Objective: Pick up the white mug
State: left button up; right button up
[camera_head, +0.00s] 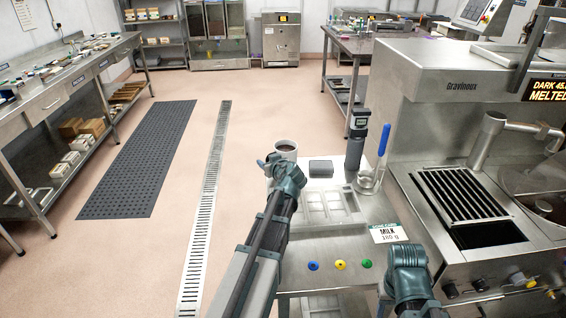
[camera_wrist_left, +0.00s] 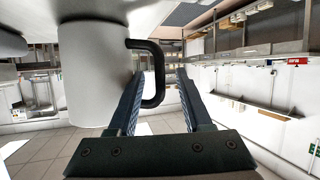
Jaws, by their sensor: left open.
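The white mug (camera_head: 285,145), with dark contents, stands upright at the far left corner of the steel worktable (camera_head: 333,248). In the left wrist view the mug (camera_wrist_left: 88,80) fills the left side, and its dark handle (camera_wrist_left: 158,75) shows between the fingers. My left gripper (camera_head: 268,164) is right at the near side of the mug. In the wrist view its jaws (camera_wrist_left: 161,78) are open, with a gap on the handle's right side. My right arm's end (camera_head: 407,268) is low at the table's right front; its jaws cannot be made out.
A grey mould tray (camera_head: 327,207), a small grey block (camera_head: 320,168), an upright dark-handled device (camera_head: 356,140) and a clear jug with a blue tool (camera_head: 371,178) stand near the mug. A milk label (camera_head: 388,233) lies right. The Gravinoux machine (camera_head: 450,100) bounds the right side.

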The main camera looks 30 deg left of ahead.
pick_arm(q)
grip_shut()
dwell(1.3)
